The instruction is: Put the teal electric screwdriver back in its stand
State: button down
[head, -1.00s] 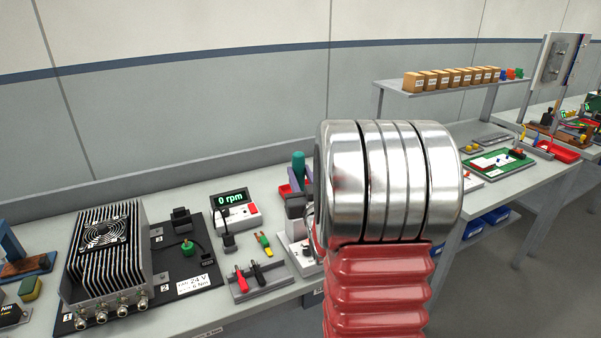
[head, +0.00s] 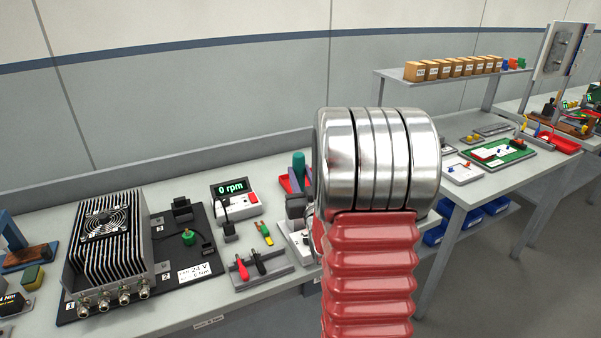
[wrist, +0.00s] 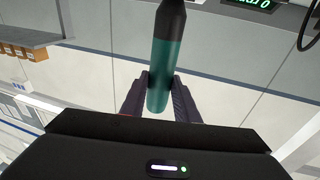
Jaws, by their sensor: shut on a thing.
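The teal electric screwdriver (wrist: 166,65) stands between the two dark fingers of my gripper (wrist: 159,100) in the wrist view. The fingers are shut on its teal body, and its black end points to the top of that picture. In the head view, the teal end of the screwdriver (head: 299,163) shows upright just left of my arm, above the bench. My gripper is mostly hidden there behind my arm. I cannot make out the stand for certain; a white block (head: 296,238) left of my arm is partly hidden.
On the bench are a finned unit with a fan (head: 107,240), an rpm display (head: 234,188) and a small tool rack (head: 262,275). A shelf of boxes (head: 455,68) stands at the right.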

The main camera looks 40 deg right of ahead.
jog(key=shift+f, duration=2.2)
jog(key=c, duration=1.3)
grip_release()
jog(key=shift+f, duration=0.1)
